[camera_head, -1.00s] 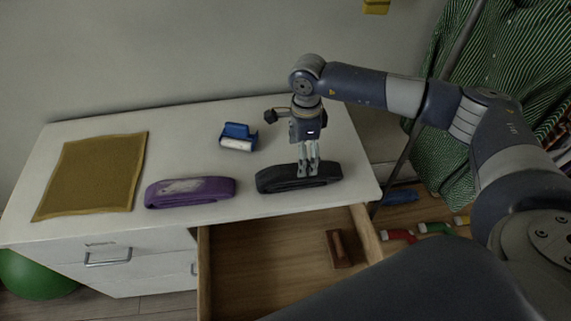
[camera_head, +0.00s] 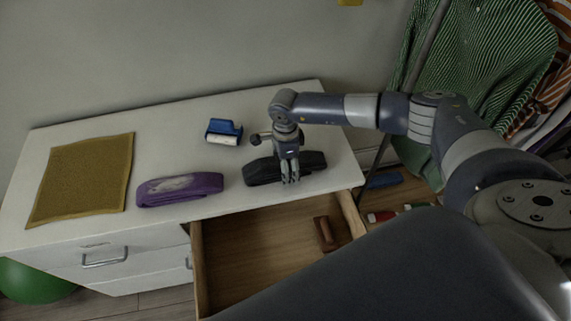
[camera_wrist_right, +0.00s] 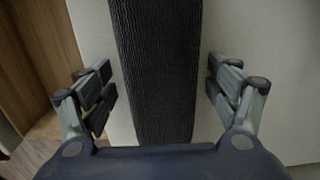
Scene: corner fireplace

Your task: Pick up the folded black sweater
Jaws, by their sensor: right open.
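The folded black sweater (camera_head: 313,163) lies on the white dresser top near its front edge, right of the folded purple garment. My right gripper (camera_head: 290,180) is over it, pointing down. In the right wrist view the black knit of the sweater (camera_wrist_right: 156,60) runs between the two fingers of my right gripper (camera_wrist_right: 161,97). The fingers are open, one on each side, with a gap between each finger and the sweater. My left gripper is not in view.
A folded purple garment (camera_head: 180,189) and a mustard cloth (camera_head: 82,178) lie to the left on the dresser. The open drawer (camera_head: 262,240) below holds a brown brush (camera_head: 325,234). A green striped shirt (camera_head: 480,60) hangs at right.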

